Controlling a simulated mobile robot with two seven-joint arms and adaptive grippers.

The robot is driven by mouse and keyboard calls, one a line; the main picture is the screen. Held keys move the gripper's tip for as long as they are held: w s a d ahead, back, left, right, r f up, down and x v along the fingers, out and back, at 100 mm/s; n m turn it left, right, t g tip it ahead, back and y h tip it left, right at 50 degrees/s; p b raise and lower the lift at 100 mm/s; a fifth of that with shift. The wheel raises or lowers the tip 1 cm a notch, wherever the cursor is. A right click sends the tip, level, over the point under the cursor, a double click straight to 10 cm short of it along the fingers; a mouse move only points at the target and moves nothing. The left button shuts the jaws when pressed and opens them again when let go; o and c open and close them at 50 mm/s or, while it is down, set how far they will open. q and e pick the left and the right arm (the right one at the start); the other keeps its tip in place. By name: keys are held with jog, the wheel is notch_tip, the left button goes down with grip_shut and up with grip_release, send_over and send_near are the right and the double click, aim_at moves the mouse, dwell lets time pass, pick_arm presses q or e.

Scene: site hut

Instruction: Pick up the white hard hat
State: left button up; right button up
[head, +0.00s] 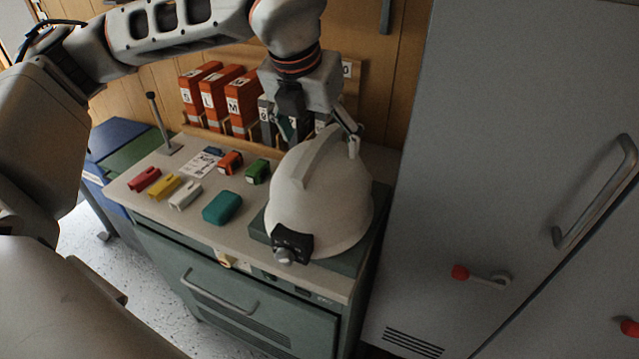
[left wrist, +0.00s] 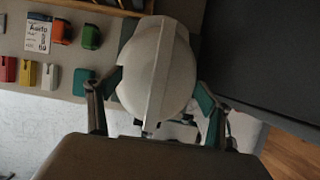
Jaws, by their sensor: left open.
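The white hard hat (head: 318,195) sits on a dark green pad (head: 350,262) at the right end of the cabinet top. A black lamp (head: 291,243) is on its front. My left gripper (head: 320,145) is above and behind the hat in the head view, its fingers spread. In the left wrist view the hat (left wrist: 160,70) lies between the two open fingers (left wrist: 152,115). I cannot tell whether either finger touches it. My right gripper is not in view.
Small coloured blocks, including a teal one (head: 222,208), lie left of the hat. Orange binders (head: 242,100) stand behind. A tall grey locker (head: 480,150) rises close on the right. A thin post (head: 158,122) stands at the back left.

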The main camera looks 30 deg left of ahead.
pick_arm(q)
jog(key=shift+x, duration=0.85)
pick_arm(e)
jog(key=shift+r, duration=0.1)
pick_arm(q)
jog(key=shift+c, duration=0.3)
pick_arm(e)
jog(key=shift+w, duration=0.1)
